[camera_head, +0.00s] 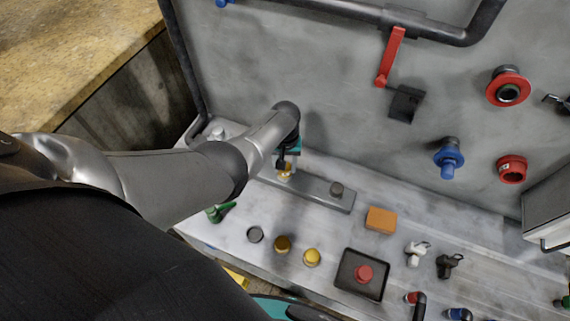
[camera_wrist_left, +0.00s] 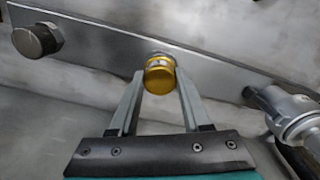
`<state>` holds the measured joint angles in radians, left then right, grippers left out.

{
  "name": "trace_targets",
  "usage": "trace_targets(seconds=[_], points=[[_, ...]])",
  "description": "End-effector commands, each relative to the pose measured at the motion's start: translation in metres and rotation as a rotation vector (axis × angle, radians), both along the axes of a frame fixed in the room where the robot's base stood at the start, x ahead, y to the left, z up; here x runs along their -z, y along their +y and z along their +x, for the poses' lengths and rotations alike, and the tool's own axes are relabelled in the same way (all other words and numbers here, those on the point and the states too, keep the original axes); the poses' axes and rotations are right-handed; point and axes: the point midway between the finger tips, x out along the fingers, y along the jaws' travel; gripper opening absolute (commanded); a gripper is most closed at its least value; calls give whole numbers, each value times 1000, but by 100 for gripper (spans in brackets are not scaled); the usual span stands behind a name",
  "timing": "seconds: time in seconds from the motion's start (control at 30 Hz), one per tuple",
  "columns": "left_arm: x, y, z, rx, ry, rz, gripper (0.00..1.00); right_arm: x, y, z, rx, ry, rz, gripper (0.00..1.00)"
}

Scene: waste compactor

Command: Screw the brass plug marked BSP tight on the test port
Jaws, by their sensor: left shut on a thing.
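My left gripper (camera_head: 287,166) reaches in from the left to the grey metal bar (camera_head: 322,194) at the foot of the wall. It is shut on a brass plug (camera_wrist_left: 159,78), which also shows as a small gold patch in the head view (camera_head: 285,173). In the left wrist view the plug sits between the fingertips, in front of a silver fitting (camera_wrist_left: 160,55) on the bar, the test port by its look. I cannot tell how far the plug is threaded on. No marking on it is legible. My right gripper is not in view.
A dark round cap (camera_head: 336,188) sits on the bar's right part; a silver pipe fitting (camera_wrist_left: 292,112) is right of the gripper.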

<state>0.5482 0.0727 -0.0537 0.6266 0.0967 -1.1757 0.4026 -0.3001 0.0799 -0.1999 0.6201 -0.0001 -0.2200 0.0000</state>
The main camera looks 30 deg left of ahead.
Motion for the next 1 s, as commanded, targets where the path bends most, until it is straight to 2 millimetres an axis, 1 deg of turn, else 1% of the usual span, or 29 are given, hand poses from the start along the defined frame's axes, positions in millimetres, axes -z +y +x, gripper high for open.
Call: trace_targets(seconds=[0.17,0.27,0.5,0.63,0.73,1.0], points=[[0,2,0,0,-1,4,0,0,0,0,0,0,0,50],[0,2,0,44,0,4,0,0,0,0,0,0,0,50],[0,2,0,321,1,5,0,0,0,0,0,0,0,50],[0,2,0,421,1,5,0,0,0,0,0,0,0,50],[0,2,0,448,2,4,0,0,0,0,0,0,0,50],[0,2,0,455,1,5,0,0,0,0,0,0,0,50]])
